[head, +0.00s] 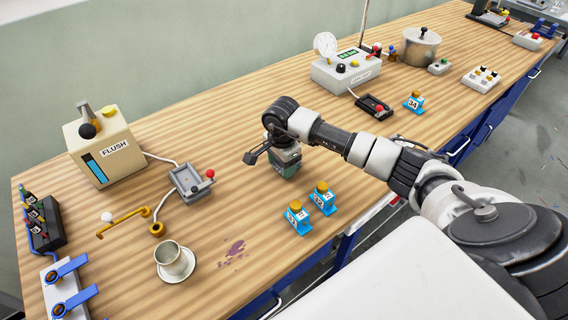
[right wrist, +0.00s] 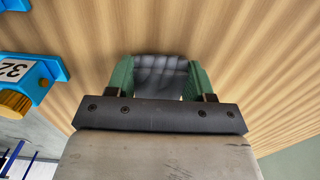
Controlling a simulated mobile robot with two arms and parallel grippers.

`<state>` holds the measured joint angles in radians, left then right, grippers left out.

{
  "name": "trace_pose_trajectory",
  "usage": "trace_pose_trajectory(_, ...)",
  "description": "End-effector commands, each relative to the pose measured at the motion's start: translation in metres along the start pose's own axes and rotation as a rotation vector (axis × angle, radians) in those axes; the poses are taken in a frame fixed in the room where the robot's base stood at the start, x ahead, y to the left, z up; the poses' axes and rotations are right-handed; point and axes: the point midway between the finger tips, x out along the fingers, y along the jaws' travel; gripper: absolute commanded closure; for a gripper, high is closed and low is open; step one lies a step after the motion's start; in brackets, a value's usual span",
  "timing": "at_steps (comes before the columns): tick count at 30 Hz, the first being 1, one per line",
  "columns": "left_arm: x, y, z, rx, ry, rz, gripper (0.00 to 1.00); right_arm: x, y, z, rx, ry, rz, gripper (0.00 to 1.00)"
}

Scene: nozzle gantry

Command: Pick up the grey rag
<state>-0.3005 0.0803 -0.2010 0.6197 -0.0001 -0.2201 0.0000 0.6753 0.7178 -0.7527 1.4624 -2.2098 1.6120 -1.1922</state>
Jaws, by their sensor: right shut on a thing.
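The grey rag (right wrist: 160,75) is a dark grey, quilted-looking cloth between the two green fingers of my right gripper (right wrist: 161,82) in the right wrist view. The fingers are shut on it, one on each side. In the head view my right gripper (head: 286,168) points down at the middle of the wooden table, and it mostly hides the rag there. I cannot tell whether the rag touches the table. My left gripper is out of view.
Two blue numbered blocks with yellow knobs (head: 298,218) (head: 323,198) stand in front of my right gripper. A grey tray-like device (head: 188,184) and the FLUSH box (head: 100,147) are to the left. A cup (head: 174,262) and a purple stain (head: 235,249) are at the front left.

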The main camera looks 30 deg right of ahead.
Motion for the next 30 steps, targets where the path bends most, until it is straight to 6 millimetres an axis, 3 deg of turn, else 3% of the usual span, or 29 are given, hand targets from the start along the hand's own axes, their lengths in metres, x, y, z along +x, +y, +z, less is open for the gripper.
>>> trace_pose_trajectory(5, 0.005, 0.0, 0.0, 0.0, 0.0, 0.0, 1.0, -0.012, -0.001, -0.001, -0.001, 0.001, -0.005, 0.7)
trace_pose_trajectory(10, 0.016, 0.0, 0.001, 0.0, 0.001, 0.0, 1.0, -0.042, 0.0, 0.0, -0.003, 0.003, -0.007, 0.7)
trace_pose_trajectory(21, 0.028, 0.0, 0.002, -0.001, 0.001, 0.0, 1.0, -0.083, 0.066, 0.037, -0.005, 0.001, -0.003, 0.7)
trace_pose_trajectory(30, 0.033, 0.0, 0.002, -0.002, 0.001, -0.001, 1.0, -0.106, 0.097, 0.055, -0.002, 0.0, -0.002, 0.7)
